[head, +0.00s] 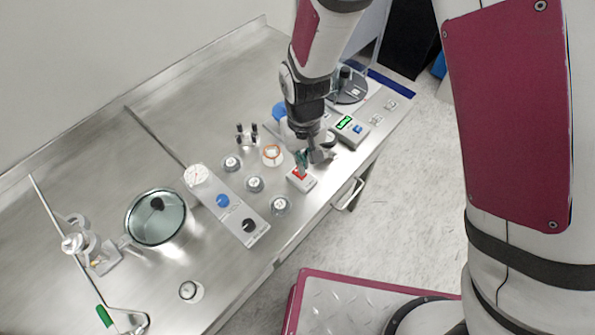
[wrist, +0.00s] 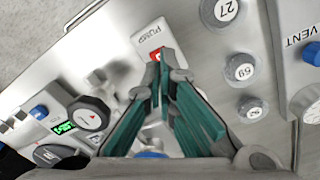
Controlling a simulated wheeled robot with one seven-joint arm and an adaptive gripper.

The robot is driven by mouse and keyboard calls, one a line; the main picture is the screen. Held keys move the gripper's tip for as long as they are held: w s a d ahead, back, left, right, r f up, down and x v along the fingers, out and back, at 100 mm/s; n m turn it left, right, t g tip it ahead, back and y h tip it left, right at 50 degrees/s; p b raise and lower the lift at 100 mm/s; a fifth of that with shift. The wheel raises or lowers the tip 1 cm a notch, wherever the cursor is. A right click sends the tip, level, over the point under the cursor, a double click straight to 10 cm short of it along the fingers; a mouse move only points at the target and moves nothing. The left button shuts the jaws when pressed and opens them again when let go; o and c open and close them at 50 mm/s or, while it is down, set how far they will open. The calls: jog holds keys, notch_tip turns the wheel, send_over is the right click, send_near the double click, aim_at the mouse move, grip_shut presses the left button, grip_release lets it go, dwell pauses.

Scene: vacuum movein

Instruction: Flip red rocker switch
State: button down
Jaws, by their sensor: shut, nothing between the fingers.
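The red rocker switch (head: 299,173) sits on a small white box (head: 306,184) near the front edge of the steel counter. In the wrist view the white box (wrist: 150,36) carries printed lettering, and a bit of the red rocker (wrist: 155,55) shows just past my fingertips. My gripper (head: 303,160) is shut and empty, with its green-padded fingers pointing down at the switch. In the wrist view the fingertips of my gripper (wrist: 160,68) overlap the rocker's edge. I cannot tell whether they touch it. Most of the rocker is hidden by the fingers there.
Several round numbered knobs (head: 255,184) stand left of the switch. A grey panel (head: 237,213) with a gauge and a blue knob lies further left. A meter with a green display (head: 345,123) stands to the right. A glass-lidded vessel (head: 157,217) is at the left.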

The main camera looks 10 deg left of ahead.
jog(key=shift+r+p, duration=0.7)
jog(key=shift+r, duration=1)
jog(key=shift+r, duration=0.1)
jog(key=d+r+m+t+y, duration=0.1)
jog(key=d+r+m, duration=0.1)
jog(key=d+r, duration=0.7)
jog(key=d+r+m+t, duration=0.15)
jog(key=d+r, duration=0.35)
jog(key=r, duration=0.7)
jog(key=s+d+r+m+t+h, duration=0.1)
jog(key=s+d+r+m+t, duration=0.1)
jog(key=s+d+r, duration=0.7)
jog(key=s+d+t, duration=0.1)
jog(key=s+d, duration=0.2)
jog(key=s, duration=0.1)
jog(key=shift+s+r, duration=0.25)
jog(key=shift+r, duration=0.1)
jog(key=shift+m, duration=0.25)
